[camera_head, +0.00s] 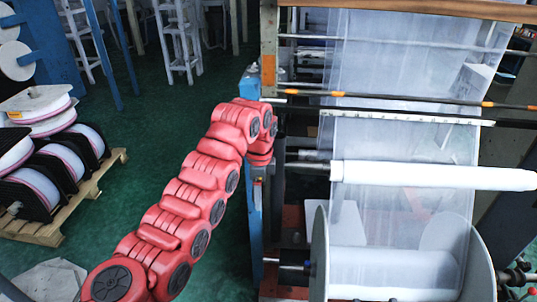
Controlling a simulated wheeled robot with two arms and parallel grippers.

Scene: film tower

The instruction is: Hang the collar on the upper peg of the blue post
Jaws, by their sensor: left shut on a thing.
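The blue post (251,88) stands upright at the left side of the film tower. My left arm comes up from the lower left, and its red wrist covers part of the post. My left gripper (279,124) is at the post's right side, small and dark and partly hidden behind the wrist. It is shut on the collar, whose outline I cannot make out. A short pale peg (272,100) shows beside the top of the post, just above the gripper. Whether the collar touches a peg is hidden. My right gripper is not in view.
Clear film (400,135) runs down the tower over a white roller (430,176) to a large reel (320,255) at the bottom. Spools lie on a wooden pallet (100,187) at the left. Green floor (165,120) is open between pallet and post.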

